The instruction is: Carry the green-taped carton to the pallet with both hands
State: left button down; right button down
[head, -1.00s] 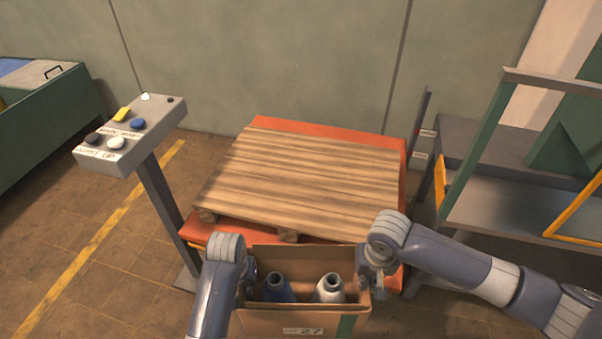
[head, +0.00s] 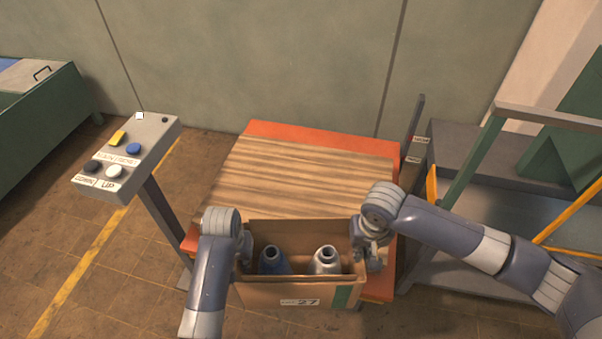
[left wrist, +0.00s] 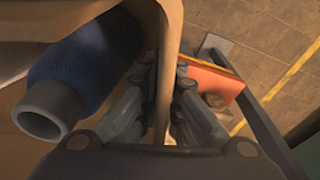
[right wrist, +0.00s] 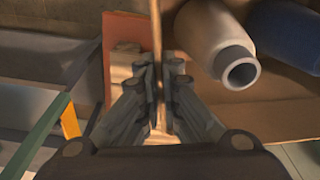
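The open carton (head: 262,296) shows a green tape strip (head: 342,297) and a label with 27 on its near side. It holds a blue cone (head: 271,261) and a pale cone (head: 326,261). My left gripper (head: 246,250) is shut on its left wall; the wall (left wrist: 168,60) runs between the fingers (left wrist: 165,95) in the left wrist view. My right gripper (head: 366,250) is shut on the right wall, seen edge-on between the fingers (right wrist: 160,88) in the right wrist view. The carton is upright and overlaps the near part of the wooden pallet (head: 300,175) in the head view.
The pallet lies on an orange platform (head: 330,137) by the wall. A button pedestal (head: 130,155) stands to the left. A grey and green frame (head: 475,160) with shelves stands close to the right. The visible pallet top is clear.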

aim_at(299, 193)
jog(key=i, duration=1.2)
